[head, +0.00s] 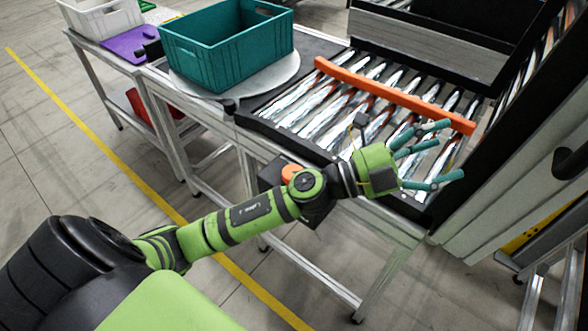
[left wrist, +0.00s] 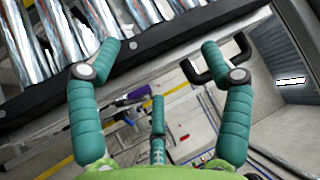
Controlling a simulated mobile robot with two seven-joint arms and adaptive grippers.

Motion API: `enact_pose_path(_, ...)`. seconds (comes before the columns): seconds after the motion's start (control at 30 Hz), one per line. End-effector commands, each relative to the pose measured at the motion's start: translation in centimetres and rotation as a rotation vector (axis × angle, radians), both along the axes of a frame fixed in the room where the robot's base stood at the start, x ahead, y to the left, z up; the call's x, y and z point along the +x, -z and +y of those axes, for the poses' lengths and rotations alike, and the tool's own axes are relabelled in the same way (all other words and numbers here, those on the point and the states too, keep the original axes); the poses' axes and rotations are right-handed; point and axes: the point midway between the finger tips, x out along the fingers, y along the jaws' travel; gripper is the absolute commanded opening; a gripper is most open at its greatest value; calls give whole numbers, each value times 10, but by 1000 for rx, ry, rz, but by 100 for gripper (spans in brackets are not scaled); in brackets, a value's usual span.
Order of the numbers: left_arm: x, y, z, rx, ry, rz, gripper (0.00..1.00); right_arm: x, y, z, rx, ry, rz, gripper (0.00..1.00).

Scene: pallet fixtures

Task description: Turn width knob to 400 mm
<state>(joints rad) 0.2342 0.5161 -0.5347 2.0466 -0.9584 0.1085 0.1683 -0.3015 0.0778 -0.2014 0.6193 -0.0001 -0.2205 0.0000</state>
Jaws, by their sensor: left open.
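An orange round part (head: 291,171), which looks like the width knob, sits on a dark box (head: 269,176) at the front side of the roller table. My left forearm hides part of it, and no scale or number can be read. An orange guide bar (head: 395,93) lies across the rollers. My left gripper (head: 446,152) is open and empty over the table's front right part, well to the right of the knob. Its teal fingers also show spread in the left wrist view (left wrist: 160,62), with nothing between them. My right gripper is out of view.
A teal crate (head: 228,52) stands on a round plate (head: 290,75) left of the rollers (head: 310,108). A dark walled structure (head: 500,140) bounds the right side. A black loop handle (left wrist: 187,70) is beside the fingers in the left wrist view. The front floor is clear.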

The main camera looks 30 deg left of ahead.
Motion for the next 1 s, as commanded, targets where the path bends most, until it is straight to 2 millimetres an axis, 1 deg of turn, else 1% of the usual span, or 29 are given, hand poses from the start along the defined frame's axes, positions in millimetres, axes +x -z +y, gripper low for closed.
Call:
enact_pose_path(0.03, -6, 4, -15, 132, 92, -84, 79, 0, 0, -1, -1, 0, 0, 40)
enact_pose_path(0.07, -11, 9, -23, 214, 150, -126, 79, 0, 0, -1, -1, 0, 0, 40)
enact_pose_path(0.1, -17, 21, -31, 330, 225, -174, 79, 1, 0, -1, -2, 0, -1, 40)
enact_pose_path(0.13, -21, 32, -34, 418, 280, -203, 79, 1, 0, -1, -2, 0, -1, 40)
enact_pose_path(0.17, -24, 44, -35, 512, 332, -228, 79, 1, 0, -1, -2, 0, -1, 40)
enact_pose_path(0.2, -26, 62, -31, 638, 398, -250, 79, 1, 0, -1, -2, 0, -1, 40)
enact_pose_path(0.27, -26, 91, -16, 835, 488, -260, 79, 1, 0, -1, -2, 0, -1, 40)
enact_pose_path(0.3, -23, 110, 1, 969, 540, -252, 79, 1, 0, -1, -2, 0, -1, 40)
enact_pose_path(0.37, -18, 135, 35, 1172, 609, -213, 79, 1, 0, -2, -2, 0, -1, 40)
enact_pose_path(0.4, -13, 148, 63, 1302, 646, -173, 79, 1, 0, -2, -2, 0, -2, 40)
enact_pose_path(0.47, -6, 161, 108, 1481, 688, -91, 79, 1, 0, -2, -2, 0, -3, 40)
enact_pose_path(0.5, -4, 165, 138, 1586, 708, -28, 79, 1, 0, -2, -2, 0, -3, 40)
enact_pose_path(0.57, -1, 166, 179, 1718, 726, 69, 79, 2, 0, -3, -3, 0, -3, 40)
enact_pose_path(0.6, 0, 165, 204, 1789, 732, 133, 79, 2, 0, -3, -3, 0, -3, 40)
enact_pose_path(0.7, -1, 158, 248, 1908, 737, 262, 79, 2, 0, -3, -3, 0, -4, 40)
enact_pose_path(0.8, -4, 154, 269, 1961, 741, 330, 79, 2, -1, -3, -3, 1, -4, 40)
enact_pose_path(0.87, -5, 155, 273, 1970, 742, 346, 79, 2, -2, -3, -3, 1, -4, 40)
enact_pose_path(1.0, -6, 172, 273, 1970, 747, 350, 79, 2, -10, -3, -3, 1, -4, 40)
